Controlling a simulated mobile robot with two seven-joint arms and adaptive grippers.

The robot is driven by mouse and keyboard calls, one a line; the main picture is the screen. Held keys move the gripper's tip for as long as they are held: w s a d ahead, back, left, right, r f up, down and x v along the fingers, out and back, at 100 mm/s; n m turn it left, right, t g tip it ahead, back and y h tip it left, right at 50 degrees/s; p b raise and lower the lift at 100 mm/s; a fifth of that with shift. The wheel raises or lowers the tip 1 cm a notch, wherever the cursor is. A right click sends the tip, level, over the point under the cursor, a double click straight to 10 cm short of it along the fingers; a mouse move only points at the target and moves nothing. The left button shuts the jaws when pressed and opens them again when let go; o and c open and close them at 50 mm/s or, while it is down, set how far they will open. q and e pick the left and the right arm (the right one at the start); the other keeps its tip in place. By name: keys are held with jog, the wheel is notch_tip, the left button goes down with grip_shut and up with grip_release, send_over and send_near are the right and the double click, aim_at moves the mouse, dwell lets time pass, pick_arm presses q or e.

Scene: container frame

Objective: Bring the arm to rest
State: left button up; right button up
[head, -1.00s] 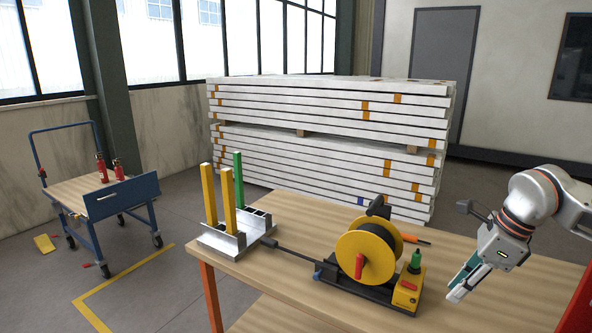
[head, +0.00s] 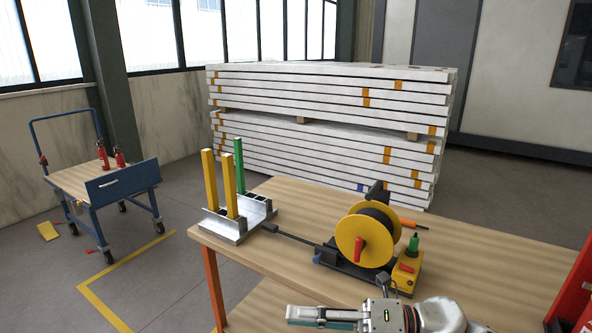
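My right gripper (head: 308,316) shows at the bottom of the head view, low in front of the workbench's near edge. Its fingers point left, and one pale finger lies above a teal-green strip. Whether the fingers are apart or closed on something cannot be made out. My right arm comes in from the lower right. My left gripper is not in view.
The wooden workbench (head: 480,262) bears a yellow cable reel (head: 352,238), a yellow control box (head: 404,272) and a metal fixture with yellow and green posts (head: 236,222). A blue cart (head: 122,184) stands left. Stacked white panels (head: 330,130) stand behind.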

jog(key=w+d+f+m+t+h, duration=0.1)
jog(key=d+f+m+t+h, duration=0.55)
jog(key=m, duration=0.65)
jog(key=w+d+f+m+t+h, duration=0.1)
jog(key=d+f+m+t+h, duration=0.25)
jog(key=f+m+t, duration=0.75)
jog(key=s+d+f+m+g+h, duration=0.2)
jog(key=s+d+f+m+g, duration=0.2)
jog(key=s+f+m, duration=0.2)
jog(key=s+d+f+m+g+h, duration=0.3)
jog(key=s+d+f+m+g, duration=0.1)
jog(key=s+f, duration=0.4)
notch_tip(320, 180, down, 2)
jog(key=shift+d+f+m+g, duration=0.1)
jog(key=shift+d+m+g, duration=0.3)
jog(key=shift+m, duration=0.5)
